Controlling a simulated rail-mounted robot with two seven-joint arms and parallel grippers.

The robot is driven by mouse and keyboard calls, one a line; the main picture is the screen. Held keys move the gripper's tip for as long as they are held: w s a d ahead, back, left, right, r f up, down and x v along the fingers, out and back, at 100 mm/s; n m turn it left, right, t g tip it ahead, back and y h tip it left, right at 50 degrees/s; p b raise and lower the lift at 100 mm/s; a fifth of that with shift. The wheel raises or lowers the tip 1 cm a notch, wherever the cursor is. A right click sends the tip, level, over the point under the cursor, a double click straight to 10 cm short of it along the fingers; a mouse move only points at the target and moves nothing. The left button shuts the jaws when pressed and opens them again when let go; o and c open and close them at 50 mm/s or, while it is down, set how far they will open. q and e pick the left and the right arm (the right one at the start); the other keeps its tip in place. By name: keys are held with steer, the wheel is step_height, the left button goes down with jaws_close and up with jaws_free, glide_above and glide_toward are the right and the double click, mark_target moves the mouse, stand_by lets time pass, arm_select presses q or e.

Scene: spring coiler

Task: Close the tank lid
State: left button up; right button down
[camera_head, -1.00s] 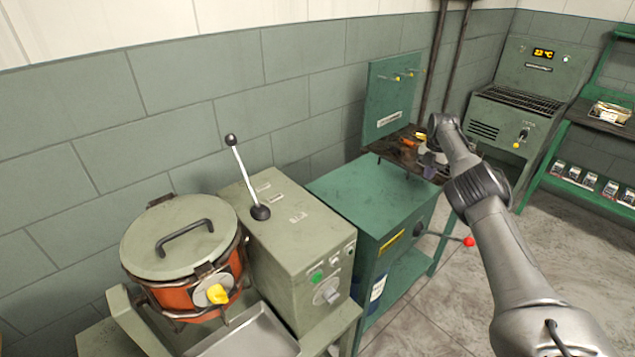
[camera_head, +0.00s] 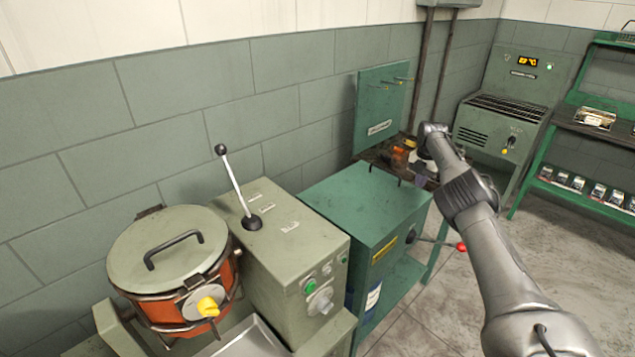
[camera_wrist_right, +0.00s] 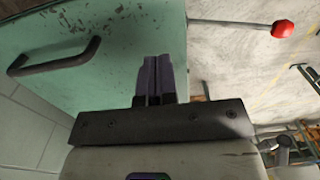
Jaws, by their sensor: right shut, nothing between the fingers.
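The green tank cabinet (camera_head: 365,205) stands in the middle of the head view. Its top looks flat and shut, with a dark handle near the back right edge. A green panel (camera_head: 383,105) stands upright behind it; I cannot tell whether this is the tank lid. My right gripper (camera_head: 420,180) is beyond the cabinet's back right corner, partly hidden by my arm. In the right wrist view its purple fingers (camera_wrist_right: 155,62) are together and empty, in front of a green surface (camera_wrist_right: 110,65) with a dark bar handle (camera_wrist_right: 55,58). My left gripper is out of view.
A red-knobbed lever (camera_head: 461,247) sticks out of the cabinet's right side. A lidded orange pot (camera_head: 165,312) and a grey-green machine (camera_head: 280,245) with an upright lever stand left. A heater (camera_head: 510,105) and a shelf (camera_head: 600,128) stand right. Floor is free at front right.

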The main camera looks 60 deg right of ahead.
step_height(320, 180, up, 8)
steer(key=p, duration=0.7)
stand_by(0.6)
